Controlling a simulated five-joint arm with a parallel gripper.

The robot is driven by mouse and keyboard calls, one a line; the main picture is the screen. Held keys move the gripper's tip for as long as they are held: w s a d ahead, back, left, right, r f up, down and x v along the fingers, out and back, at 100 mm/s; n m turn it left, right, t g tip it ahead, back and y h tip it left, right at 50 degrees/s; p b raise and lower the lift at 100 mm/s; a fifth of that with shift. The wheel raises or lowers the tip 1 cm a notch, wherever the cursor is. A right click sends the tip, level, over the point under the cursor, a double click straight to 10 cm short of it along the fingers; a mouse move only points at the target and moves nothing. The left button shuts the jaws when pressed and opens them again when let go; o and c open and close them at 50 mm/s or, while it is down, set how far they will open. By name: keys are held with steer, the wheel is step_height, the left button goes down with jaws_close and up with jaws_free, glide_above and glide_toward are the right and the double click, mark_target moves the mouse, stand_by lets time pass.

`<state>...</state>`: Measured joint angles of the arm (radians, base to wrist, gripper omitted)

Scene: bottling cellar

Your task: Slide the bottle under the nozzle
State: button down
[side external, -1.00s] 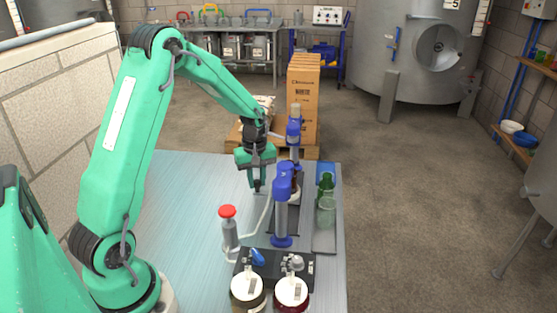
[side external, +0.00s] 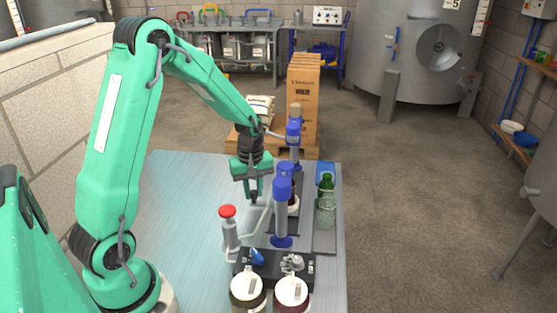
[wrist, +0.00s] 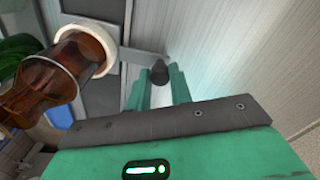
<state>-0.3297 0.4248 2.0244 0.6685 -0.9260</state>
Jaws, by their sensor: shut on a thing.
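An amber bottle (wrist: 42,82) with a white ring (wrist: 98,47) round one end shows at the left of the wrist view. In the side view most of it is hidden behind the near blue-and-grey column (side external: 282,212); its white ring (side external: 293,211) shows beside the column. A grey bar (wrist: 140,55) runs from near the ring to a dark knob (wrist: 159,72). My gripper (wrist: 158,88) is shut on the dark knob, to the left of the bottle in the side view (side external: 253,198). A second blue-and-grey column (side external: 294,140) stands farther back. I cannot make out the nozzle tip.
A red-topped grey post (side external: 229,230) stands close in front of my gripper. Two white-lidded jars (side external: 248,288) stand at the front. A green bottle (side external: 326,186) and a clear glass (side external: 327,210) stand on the right. The table's left side (side external: 185,215) is clear.

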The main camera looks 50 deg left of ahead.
steer(key=shift+s+d, duration=1.95)
steer(key=shift+s, duration=0.05)
steer(key=c, duration=1.3)
jaws_free()
steer(key=shift+o, duration=0.2)
steer(key=shift+r, duration=0.15)
steer(key=shift+r, duration=0.5)
step_height(320, 180, up, 6)
steer(key=shift+r, duration=0.25)
steer(key=shift+s+r, duration=0.1)
